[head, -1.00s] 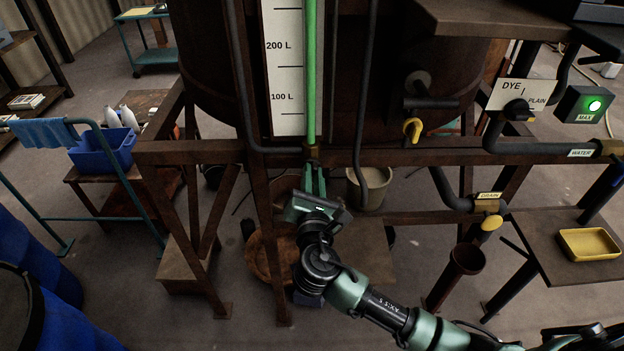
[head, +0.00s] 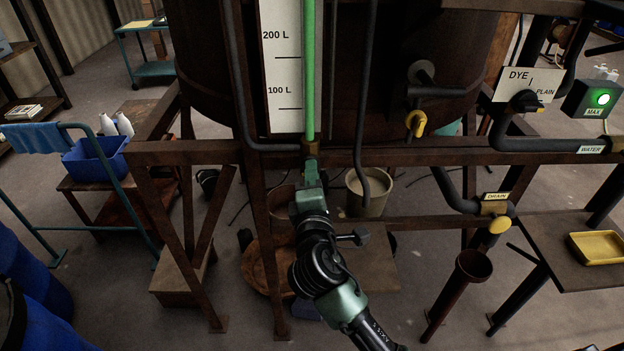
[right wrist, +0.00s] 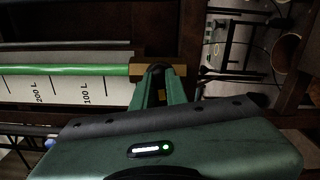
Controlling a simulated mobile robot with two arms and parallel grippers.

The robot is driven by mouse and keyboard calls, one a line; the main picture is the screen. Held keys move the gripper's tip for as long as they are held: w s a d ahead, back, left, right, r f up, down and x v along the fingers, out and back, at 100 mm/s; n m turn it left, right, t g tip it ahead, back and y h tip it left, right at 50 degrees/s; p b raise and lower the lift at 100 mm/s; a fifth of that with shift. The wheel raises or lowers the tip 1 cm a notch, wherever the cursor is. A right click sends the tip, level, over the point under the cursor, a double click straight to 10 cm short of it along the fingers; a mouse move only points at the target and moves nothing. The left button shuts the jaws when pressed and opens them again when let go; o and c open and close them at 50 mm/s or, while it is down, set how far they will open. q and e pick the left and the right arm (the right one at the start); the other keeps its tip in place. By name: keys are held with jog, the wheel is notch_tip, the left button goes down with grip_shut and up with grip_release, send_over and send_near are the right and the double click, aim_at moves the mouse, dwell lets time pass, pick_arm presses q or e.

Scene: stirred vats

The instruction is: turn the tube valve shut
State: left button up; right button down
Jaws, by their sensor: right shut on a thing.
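The tube valve (head: 311,149) is a small brass fitting at the foot of the green sight tube (head: 309,70), in front of the vat. In the right wrist view the brass valve body (right wrist: 137,72) shows at the end of the green tube (right wrist: 70,70). My right gripper (head: 311,168) reaches up from below and is shut on the tube valve; its fingers (right wrist: 160,84) close around a dark part there. The fingers hide most of the valve's handle, so its exact angle is unclear. My left gripper is not in view.
A rusty frame beam (head: 440,152) runs across beside the valve. A dark hose hangs into a pale bucket (head: 370,194) just right of my gripper. A yellow-handled drain valve (head: 497,216) and a yellow tray (head: 596,248) are farther right. A blue bin (head: 95,160) is at left.

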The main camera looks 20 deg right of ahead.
jog(key=shift+f+m+b, duration=0.1)
jog(key=shift+m+b, duration=0.35)
jog(key=shift+m, duration=0.65)
jog(key=c, duration=1.4)
grip_release()
jog(key=shift+c, duration=0.2)
jog(key=b+v, duration=0.2)
jog(key=v, duration=0.5)
jog(key=shift+s, duration=0.4)
